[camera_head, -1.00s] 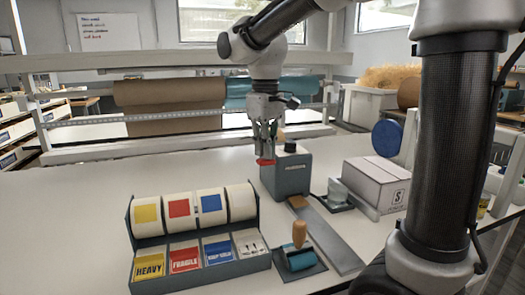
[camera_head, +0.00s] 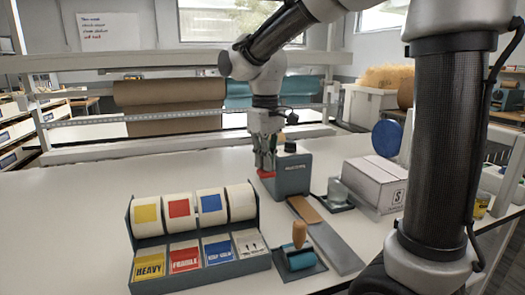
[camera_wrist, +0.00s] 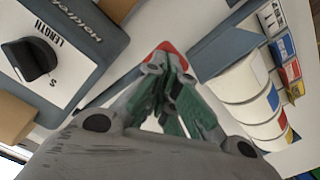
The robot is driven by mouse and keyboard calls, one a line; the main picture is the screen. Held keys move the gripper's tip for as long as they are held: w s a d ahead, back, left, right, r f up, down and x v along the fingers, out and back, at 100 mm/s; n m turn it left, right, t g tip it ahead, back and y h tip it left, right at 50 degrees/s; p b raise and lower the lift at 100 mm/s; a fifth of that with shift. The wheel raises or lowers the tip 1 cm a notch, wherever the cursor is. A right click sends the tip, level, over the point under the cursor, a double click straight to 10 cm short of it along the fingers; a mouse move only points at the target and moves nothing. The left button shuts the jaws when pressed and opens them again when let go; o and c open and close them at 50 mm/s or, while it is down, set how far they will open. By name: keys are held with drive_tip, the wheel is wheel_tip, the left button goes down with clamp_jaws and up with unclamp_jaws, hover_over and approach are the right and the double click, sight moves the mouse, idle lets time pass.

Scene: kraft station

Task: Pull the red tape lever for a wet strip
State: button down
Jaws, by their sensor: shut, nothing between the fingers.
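The red lever (camera_head: 267,174) is low at the left side of the grey-blue tape dispenser (camera_head: 294,178). A brown tape strip (camera_head: 305,209) lies out from the dispenser's front onto a grey plate. My gripper (camera_head: 265,167) points down, its fingers together and empty, at the red lever. In the wrist view the red lever end (camera_wrist: 168,47) shows just past the closed green-padded fingertips (camera_wrist: 166,66), which partly hide it. They appear to touch it. The dispenser's top with a black LENGTH dial (camera_wrist: 30,60) is at the left.
A label rack (camera_head: 197,235) with several rolls stands at front left. A roller with an orange handle (camera_head: 299,235) lies beside the grey plate. The table left of the dispenser is clear.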

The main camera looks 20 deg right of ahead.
drive_tip(key=shift+f, duration=0.75)
drive_tip(key=shift+f, duration=0.3)
drive_tip(key=shift+r, duration=0.1)
wheel_tip(320, 180, up, 12)
idle(0.7)
